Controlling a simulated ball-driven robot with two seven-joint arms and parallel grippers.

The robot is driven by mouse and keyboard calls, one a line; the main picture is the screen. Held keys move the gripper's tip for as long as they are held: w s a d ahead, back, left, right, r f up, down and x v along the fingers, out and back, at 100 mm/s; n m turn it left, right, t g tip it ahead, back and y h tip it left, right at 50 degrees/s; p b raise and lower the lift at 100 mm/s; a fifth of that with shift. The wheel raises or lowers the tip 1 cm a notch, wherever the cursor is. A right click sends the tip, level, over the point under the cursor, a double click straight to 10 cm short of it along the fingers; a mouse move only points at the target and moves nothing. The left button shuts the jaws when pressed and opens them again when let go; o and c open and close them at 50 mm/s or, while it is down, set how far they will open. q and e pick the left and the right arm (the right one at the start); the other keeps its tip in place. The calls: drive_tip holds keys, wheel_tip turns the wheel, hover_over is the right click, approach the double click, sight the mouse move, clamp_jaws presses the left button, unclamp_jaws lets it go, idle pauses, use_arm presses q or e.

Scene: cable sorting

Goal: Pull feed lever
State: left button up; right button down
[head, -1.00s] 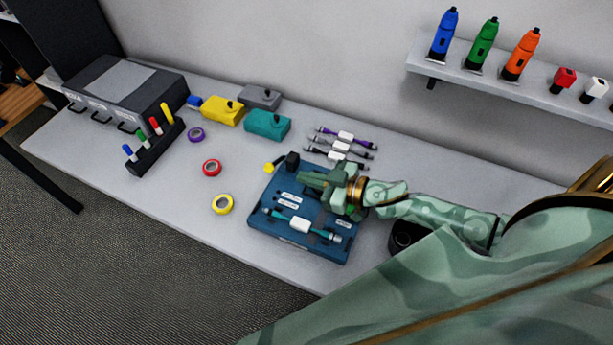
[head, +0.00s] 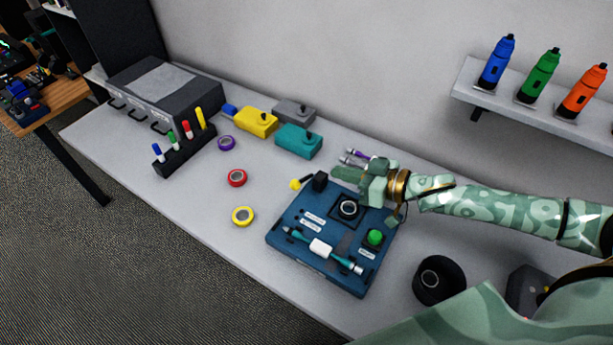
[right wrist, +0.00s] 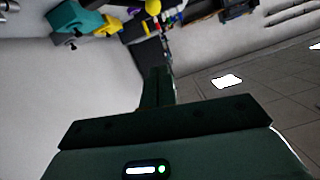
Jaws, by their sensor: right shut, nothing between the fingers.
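The blue device board (head: 290,228) lies on the grey table. A feed lever with a yellow knob (head: 295,184) sticks out from the black block (head: 320,181) at its back left corner. The yellow knob (right wrist: 153,6) also appears at the top of the right wrist view. A teal cable with a white middle (head: 320,248) lies across the board's front. My right gripper (head: 338,173) is shut and empty, above the board's back edge, to the right of the lever and apart from the knob. Its fingers (right wrist: 157,85) show in the right wrist view. My left gripper is out of view.
Teal (head: 298,141), yellow (head: 255,121) and grey boxes stand behind. Tape rolls (head: 243,216) and a marker rack (head: 185,155) are at left. A black cup (head: 439,281) stands at right.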

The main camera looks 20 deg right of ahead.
hover_over(303, 180)
drive_tip(key=s, duration=0.3)
wheel_tip(303, 180, down, 2)
drive_tip(key=f, duration=0.1)
drive_tip(key=shift+a+f+b, duration=0.2)
drive_tip(key=shift+f+b, duration=0.25)
drive_tip(key=shift+f, duration=0.45)
drive_tip(key=shift+a+f+b, duration=0.15)
drive_tip(key=shift+f+b, duration=0.3)
drive_tip(key=shift+f, duration=0.45)
